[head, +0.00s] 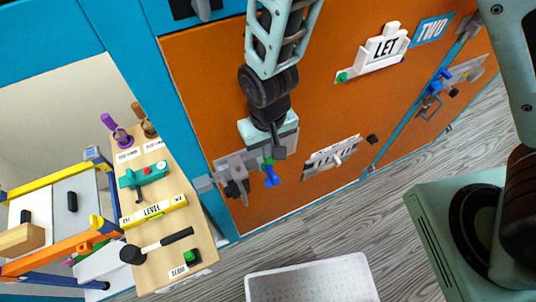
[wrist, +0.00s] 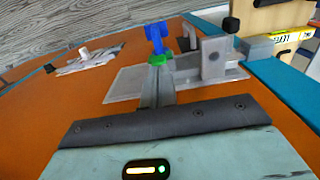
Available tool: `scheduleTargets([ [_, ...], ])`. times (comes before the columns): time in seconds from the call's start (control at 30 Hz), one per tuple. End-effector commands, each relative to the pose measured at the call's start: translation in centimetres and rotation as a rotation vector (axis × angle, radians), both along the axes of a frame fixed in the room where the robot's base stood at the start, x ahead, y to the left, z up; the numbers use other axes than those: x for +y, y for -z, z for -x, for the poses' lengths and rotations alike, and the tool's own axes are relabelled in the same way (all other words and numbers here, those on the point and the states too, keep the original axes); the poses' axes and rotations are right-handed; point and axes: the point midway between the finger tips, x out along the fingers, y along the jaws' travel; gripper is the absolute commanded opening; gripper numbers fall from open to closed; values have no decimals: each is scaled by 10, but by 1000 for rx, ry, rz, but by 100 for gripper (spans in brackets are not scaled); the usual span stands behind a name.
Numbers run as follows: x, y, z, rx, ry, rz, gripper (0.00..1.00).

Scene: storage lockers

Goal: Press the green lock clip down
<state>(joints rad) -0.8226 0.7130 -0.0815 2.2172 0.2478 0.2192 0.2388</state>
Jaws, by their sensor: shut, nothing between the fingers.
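The green lock clip (wrist: 158,60) shows right at the tip of my shut, empty gripper (wrist: 154,72) in the wrist view; whether they touch I cannot tell. It also shows small in the head view (head: 267,161), just below my gripper (head: 278,153). A blue lever (wrist: 156,38) stands up just beyond the clip; in the head view (head: 271,178) it hangs below it. The grey latch (wrist: 213,58) is mounted on the orange door (head: 210,80). My gripper partly hides the latch plate in the head view.
A white plate marked LET (head: 372,62) and another label plate (head: 332,158) are on the door. A second latch (head: 436,88) is at the right. A wooden tool shelf (head: 150,262) stands at the left. A white tray (head: 308,284) lies below on the floor.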

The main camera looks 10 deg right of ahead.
Motion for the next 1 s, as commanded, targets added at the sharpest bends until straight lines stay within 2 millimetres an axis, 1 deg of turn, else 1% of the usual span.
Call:
scheduleTargets([
  [1.0, 0, 5, 0, 1, 0, 0, 0],
])
